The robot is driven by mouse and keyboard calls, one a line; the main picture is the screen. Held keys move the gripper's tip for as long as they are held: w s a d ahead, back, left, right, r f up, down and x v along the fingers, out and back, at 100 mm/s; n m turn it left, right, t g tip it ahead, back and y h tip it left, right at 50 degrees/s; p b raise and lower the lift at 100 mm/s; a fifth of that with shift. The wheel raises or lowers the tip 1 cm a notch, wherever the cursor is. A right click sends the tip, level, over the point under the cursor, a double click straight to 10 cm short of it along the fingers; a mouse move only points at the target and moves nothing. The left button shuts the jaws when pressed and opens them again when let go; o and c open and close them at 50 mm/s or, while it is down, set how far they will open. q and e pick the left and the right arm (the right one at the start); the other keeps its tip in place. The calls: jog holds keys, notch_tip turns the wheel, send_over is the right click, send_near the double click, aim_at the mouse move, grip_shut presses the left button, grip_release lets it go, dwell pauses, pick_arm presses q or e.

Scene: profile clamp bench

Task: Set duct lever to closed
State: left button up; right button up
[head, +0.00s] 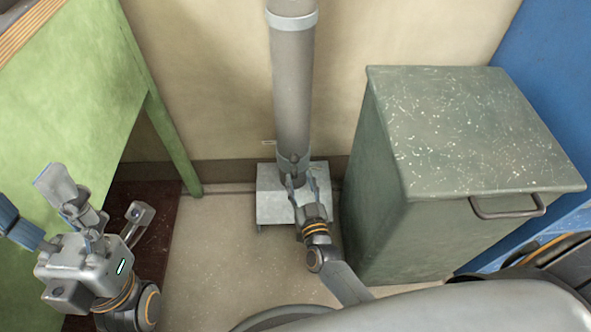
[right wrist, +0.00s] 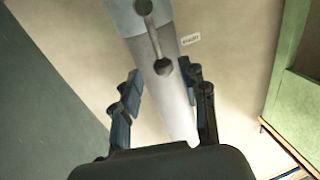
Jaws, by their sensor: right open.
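The duct (head: 293,90) is a grey vertical pipe against the back wall, with a light collar near its top. Its lever (right wrist: 153,38) shows in the right wrist view as a grey arm running from a round pivot down to a dark knob. My right gripper (head: 302,178) is in front of the duct's lower part. In its wrist view (right wrist: 163,85) its fingers are spread, with the lever's knob end between or just beyond them and no clear contact. In the head view the gripper hides most of the lever. My left gripper (head: 28,200) is open and empty at the left, away from the duct.
A grey-green speckled cabinet (head: 470,130) with a bar handle stands close right of the duct. A green bench (head: 75,100) is at the left. A pale box (head: 270,205) sits at the duct's foot. A small label (right wrist: 190,39) is beside the duct. Floor left of the box is clear.

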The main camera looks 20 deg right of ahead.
aim_at(295, 164)
jog(key=w, duration=0.2)
jog(key=w+b, duration=0.1)
jog(key=w, duration=0.2)
jog(key=shift+w+d+b, duration=0.25)
jog(key=shift+w+b, duration=0.05)
grip_shut()
